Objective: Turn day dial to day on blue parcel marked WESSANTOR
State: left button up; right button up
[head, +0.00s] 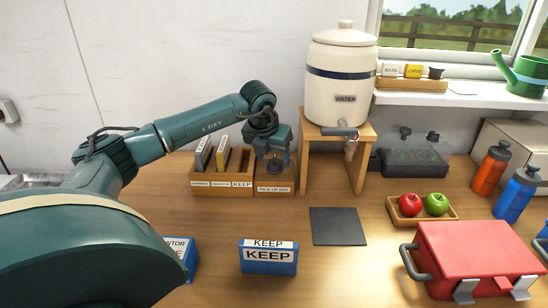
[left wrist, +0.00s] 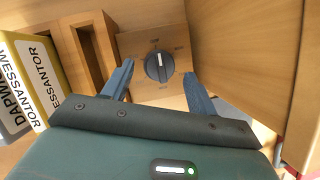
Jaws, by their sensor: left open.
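The day dial (left wrist: 159,66) is a dark round knob with a white pointer line, on a wooden block labelled PICK UP DAY (head: 274,188). In the left wrist view the pointer is toward the top label; the small labels around it are too blurred to read. My left gripper (left wrist: 160,88) is open, one finger on each side of the dial; I cannot tell whether they touch it. It also shows above the block in the head view (head: 276,164). A blue parcel (head: 184,254) with lettering ending in NTOR is partly hidden by my left arm. My right gripper is out of view.
A wooden rack (head: 222,181) of upright cards stands left of the dial block. The water crock's stand (head: 309,165) is close on the right. A blue KEEP parcel (head: 268,258), black mat (head: 337,226) and red toolbox (head: 475,255) lie nearer.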

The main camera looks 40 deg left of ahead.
pick_arm(q)
jog(key=shift+x, duration=1.1)
jog(key=c, duration=1)
